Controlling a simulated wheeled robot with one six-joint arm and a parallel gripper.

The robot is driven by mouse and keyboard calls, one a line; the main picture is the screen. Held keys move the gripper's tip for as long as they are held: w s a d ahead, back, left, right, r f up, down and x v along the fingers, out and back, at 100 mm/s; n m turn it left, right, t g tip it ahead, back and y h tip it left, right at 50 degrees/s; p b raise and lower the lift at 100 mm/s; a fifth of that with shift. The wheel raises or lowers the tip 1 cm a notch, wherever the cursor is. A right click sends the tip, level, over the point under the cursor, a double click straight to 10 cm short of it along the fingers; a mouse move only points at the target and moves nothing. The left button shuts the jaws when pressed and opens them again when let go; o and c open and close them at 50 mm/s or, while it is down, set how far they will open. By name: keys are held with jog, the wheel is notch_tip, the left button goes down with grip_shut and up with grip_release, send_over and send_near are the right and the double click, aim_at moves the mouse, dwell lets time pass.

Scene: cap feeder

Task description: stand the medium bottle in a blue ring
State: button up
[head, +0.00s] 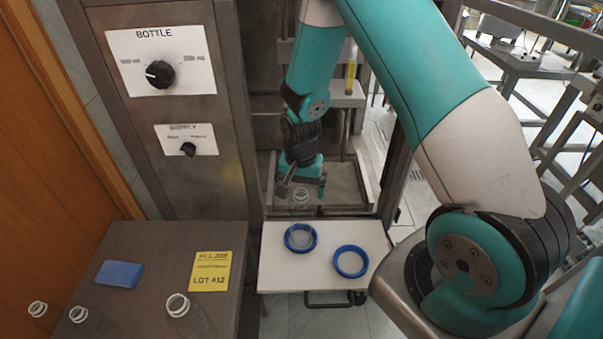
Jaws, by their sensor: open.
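A clear bottle (301,198) with a pale neck is below my gripper in the head view. Its see-through body seems to reach down into the left blue ring (287,246), and it looks upright. The right blue ring (350,275) is empty. Both rings lie on a white shelf (276,272). My gripper (302,186) is open, with one finger on each side of the bottle's neck or just above it. I cannot tell whether the fingers touch it. The clear body is faint, so its exact seat in the ring is hard to see.
A dark table (150,262) at the lower left holds several clear bottles (179,305), a blue block (119,273) and a yellow lot card (211,270). A steel panel (185,105) with a BOTTLE knob stands behind it. A metal post stands right of the shelf.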

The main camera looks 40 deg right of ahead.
notch_tip(320, 180, up, 6)
jog(key=shift+a+r+b, duration=0.1)
jog(key=shift+r+b, duration=0.05)
jog(key=shift+b, duration=0.25)
jog(key=s+a+r+n+y, duration=0.2)
jog(key=s+a+r+n, duration=0.5)
jog(key=a+r, duration=0.4)
jog(key=s+a+r+n+y, duration=0.1)
jog(key=s+a+r+n, duration=0.1)
jog(key=s+r+n, duration=0.2)
jog(key=s+a+r+n+y, duration=0.1)
jog(key=s+a+r+n, duration=0.2)
jog(key=s, duration=0.7)
notch_tip(320, 180, up, 2)
jog(key=shift+a+n, duration=0.2)
jog(key=shift+n, duration=0.9)
